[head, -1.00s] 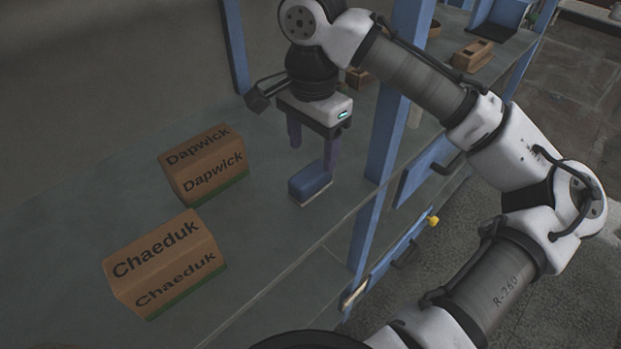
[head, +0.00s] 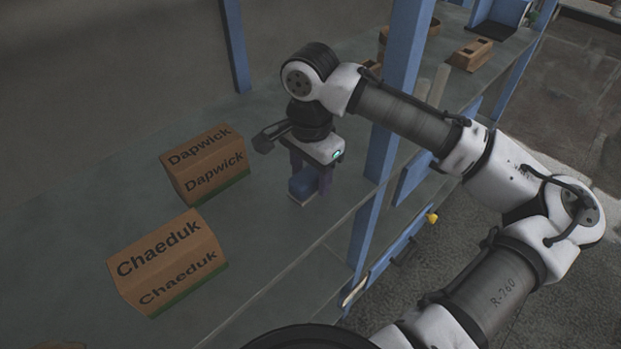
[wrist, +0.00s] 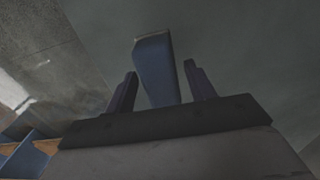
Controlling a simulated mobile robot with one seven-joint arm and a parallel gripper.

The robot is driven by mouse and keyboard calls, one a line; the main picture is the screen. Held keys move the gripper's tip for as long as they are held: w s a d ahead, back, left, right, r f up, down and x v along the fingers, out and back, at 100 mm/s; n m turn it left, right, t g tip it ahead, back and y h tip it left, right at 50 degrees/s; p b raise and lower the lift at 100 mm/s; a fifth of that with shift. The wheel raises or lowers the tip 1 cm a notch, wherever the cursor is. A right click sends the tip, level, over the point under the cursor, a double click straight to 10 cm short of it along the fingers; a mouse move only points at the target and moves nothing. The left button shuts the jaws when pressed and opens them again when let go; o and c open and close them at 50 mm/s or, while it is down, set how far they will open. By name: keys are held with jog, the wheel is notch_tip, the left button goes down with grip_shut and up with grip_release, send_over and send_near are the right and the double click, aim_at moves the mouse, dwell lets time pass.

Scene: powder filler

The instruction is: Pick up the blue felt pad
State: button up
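The blue felt pad (head: 304,186) is a small blue block with a pale base, lying on the grey bench top. My gripper (head: 311,180) is lowered over it, pointing down, with its fingers down at the pad and partly overlapping it in the head view. In the wrist view the pad (wrist: 156,68) stretches forward between the two dark fingers of my gripper (wrist: 157,80). The fingers are apart, with a gap visible on each side of the pad. The pad's near end is hidden behind the gripper body.
Two brown cartons, Dapwick (head: 204,166) and Chaeduk (head: 167,263), stand left of the pad. A blue post (head: 396,95) rises close on the right, at the bench edge. A wooden holder (head: 469,55) sits at the back right. Bare bench lies in front of the pad.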

aim_at(311, 173)
jog(key=c, duration=0.8)
notch_tip(311, 173, up, 10)
jog(key=shift+r+b, duration=0.1)
jog(key=shift+b, duration=0.3)
jog(key=shift+c, duration=0.2)
jog(key=o, duration=0.4)
jog(key=shift+c, duration=1.4)
